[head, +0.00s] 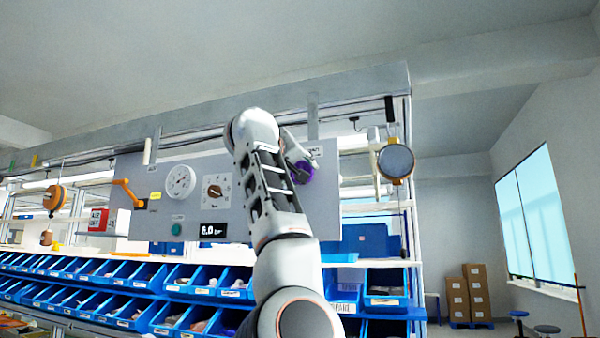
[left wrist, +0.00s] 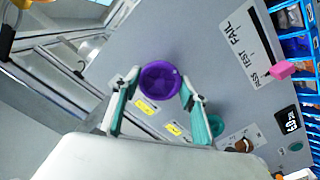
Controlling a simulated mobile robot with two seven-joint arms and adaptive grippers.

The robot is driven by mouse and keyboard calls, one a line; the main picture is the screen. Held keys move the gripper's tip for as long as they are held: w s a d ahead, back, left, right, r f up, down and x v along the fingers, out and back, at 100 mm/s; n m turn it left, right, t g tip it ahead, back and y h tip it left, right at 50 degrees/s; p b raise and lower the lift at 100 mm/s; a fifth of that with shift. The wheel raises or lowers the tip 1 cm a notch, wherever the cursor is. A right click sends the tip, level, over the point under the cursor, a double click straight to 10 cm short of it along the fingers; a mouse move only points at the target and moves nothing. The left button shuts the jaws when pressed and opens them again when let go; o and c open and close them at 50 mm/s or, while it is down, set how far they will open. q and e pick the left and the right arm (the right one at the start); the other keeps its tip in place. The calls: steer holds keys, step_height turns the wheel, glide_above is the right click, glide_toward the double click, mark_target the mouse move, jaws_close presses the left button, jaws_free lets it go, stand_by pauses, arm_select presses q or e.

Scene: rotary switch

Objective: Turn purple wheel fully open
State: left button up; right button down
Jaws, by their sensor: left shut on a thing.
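The purple wheel (head: 306,172) is on the right part of a grey panel (head: 325,205) in the head view, partly hidden by my left arm. In the left wrist view the purple wheel (left wrist: 160,82) sits between the two teal-padded fingers of my left gripper (left wrist: 160,78). The fingers lie on opposite sides of its rim, and the gripper is shut on it. In the head view my left gripper (head: 297,148) is at the wheel, mostly hidden behind my wrist. My right gripper is in no view.
A hanging dial (head: 396,161) is to the right. Blue bins (head: 205,281) fill racks below.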

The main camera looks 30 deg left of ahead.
arm_select(q)
steer(key=o, duration=1.1)
steer(key=shift+r, duration=4.9)
